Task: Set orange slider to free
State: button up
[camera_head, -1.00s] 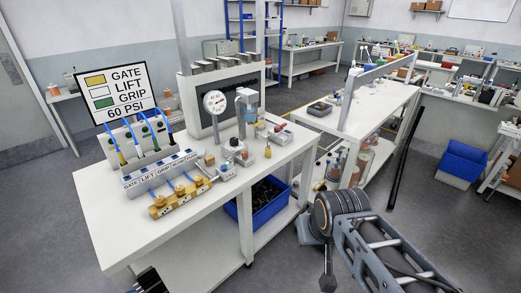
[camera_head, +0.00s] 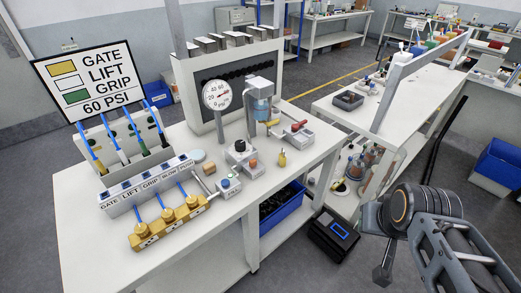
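A small orange piece (camera_head: 253,163) shows on the grey block with a black knob (camera_head: 240,146), on the white workbench (camera_head: 100,263). It may be the orange slider, but it is too small to tell its setting, and no "free" mark can be read. Part of my arm (camera_head: 410,210) fills the lower right, beside the bench and apart from it. I cannot make out any gripper fingers in the view.
A sign (camera_head: 85,85) reads GATE, LIFT, GRIP, 60 PSI. A labelled connector strip (camera_head: 150,187), a brass manifold (camera_head: 168,227), a gauge (camera_head: 217,95), a red-handled valve (camera_head: 297,127) and a yellow fitting (camera_head: 282,158) share the bench. A black box (camera_head: 333,237) lies on the floor.

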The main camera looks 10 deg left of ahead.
aim_at(252, 163)
jog(key=u, duration=0.65)
jog(key=i, duration=0.9)
jog(key=u, duration=0.9)
